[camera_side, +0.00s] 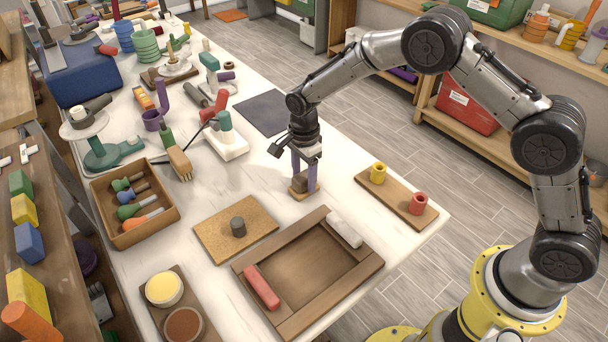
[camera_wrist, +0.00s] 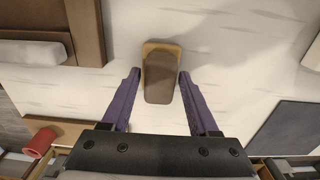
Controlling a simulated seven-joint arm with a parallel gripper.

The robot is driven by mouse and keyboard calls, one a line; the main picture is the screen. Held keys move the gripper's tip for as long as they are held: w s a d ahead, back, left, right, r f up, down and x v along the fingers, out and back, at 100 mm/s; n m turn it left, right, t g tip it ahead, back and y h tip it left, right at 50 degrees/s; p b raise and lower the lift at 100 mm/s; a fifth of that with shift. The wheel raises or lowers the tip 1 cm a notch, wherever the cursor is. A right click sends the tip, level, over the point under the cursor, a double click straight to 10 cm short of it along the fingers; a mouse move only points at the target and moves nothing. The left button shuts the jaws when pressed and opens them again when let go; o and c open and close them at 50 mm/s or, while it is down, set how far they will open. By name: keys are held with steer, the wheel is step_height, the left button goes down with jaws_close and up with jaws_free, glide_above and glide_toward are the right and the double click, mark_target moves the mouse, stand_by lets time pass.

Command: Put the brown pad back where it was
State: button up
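A small brown block-shaped pad on a tan base (camera_side: 300,185) stands on the white table, near its right edge, behind the wooden tray. In the wrist view the brown pad (camera_wrist: 160,80) lies between my purple fingertips. My gripper (camera_side: 305,180) points down over it, one finger on each side. In the wrist view my gripper (camera_wrist: 160,78) is open, with narrow gaps between the fingers and the pad. Whether the fingers touch it lower down cannot be told. A round brown disc (camera_side: 184,325) sits beside a yellow one on a board at the front left.
The wooden tray (camera_side: 284,319) holds red and white bars along its sides. A cork board (camera_side: 212,228) with a dark cylinder lies left of it. A board with yellow and red spools (camera_side: 395,197) lies to the right. A dark mat (camera_side: 262,113) and a white stand (camera_side: 228,148) are behind.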

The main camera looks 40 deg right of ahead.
mark_target(304, 175)
steer(key=shift+o, duration=0.6)
step_height(304, 175, up, 12)
steer(key=shift+r, duration=0.25)
steer(key=s+d+r+n+t, duration=0.1)
steer(key=s+d+r+n, duration=0.25)
steer(key=s+r, duration=0.3)
steer(key=s+d+r+n+t, duration=0.1)
steer(key=s+d+r+n, duration=0.25)
steer(key=s+r, duration=0.3)
steer(key=s+d+n+t, duration=0.1)
steer(key=s+n, duration=0.4)
steer(key=s, duration=0.5)
steer(key=s+d+n+t, duration=0.2)
steer(key=s+n, duration=0.4)
steer(key=s, duration=0.3)
steer(key=shift+s+d+r+t, duration=0.2)
steer(key=shift+s+d+t, duration=0.15)
steer(key=shift+d, duration=0.2)
